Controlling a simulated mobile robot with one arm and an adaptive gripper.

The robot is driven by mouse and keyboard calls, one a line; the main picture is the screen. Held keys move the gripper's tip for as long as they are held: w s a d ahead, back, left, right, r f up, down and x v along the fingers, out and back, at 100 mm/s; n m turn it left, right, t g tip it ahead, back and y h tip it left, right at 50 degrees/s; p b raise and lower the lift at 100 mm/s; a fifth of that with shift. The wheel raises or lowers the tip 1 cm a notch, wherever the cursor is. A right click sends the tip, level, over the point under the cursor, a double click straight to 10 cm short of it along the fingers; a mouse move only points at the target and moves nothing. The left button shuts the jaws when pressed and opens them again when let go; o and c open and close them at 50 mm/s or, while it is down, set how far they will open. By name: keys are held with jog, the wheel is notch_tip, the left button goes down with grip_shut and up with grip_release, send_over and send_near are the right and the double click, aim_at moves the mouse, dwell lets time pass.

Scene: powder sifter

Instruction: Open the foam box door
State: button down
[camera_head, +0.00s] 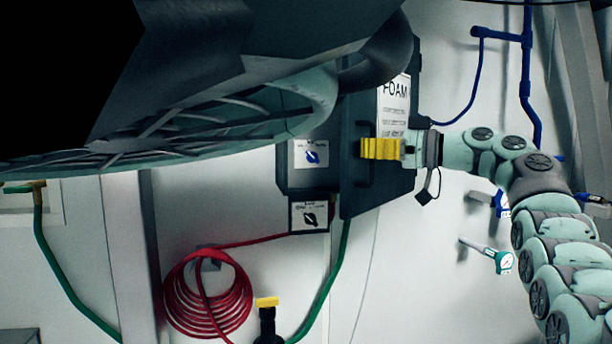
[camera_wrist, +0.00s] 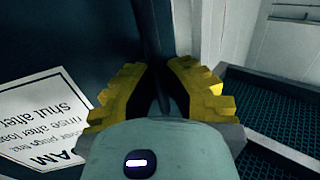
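The foam box (camera_head: 296,180) is a dark grey cabinet on the white wall. Its door (camera_head: 352,110) carries a white FOAM label (camera_head: 394,100) and seems to stand at an angle to the box; I cannot tell how wide any gap is. The dark bar handle (camera_head: 362,184) is near the door's left edge. My gripper (camera_head: 366,149), with yellow ribbed fingers, reaches it from the right. In the wrist view, my gripper (camera_wrist: 160,72) has its fingers on both sides of the dark handle (camera_wrist: 153,40), closed in on it. The label (camera_wrist: 45,120) shows upside down beside them.
A red coiled hose (camera_head: 208,300) and green hoses (camera_head: 335,270) hang below. A large dark grey structure fills the upper left.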

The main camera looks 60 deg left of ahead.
jog(key=v, duration=0.6)
jog(key=shift+w+f+m+t, duration=0.2)
jog(key=shift+w+m+t, duration=0.1)
jog(key=shift+w, duration=0.15)
jog(key=c, duration=1.3)
grip_release()
jog(key=shift+s+a+r, duration=0.2)
jog(key=shift+s+a, duration=0.1)
jog(key=shift+s, duration=0.15)
jog(key=v, duration=1.2)
jog(key=shift+f, duration=0.15)
jog(key=shift+o, duration=0.2)
jog(key=shift+w, duration=0.1)
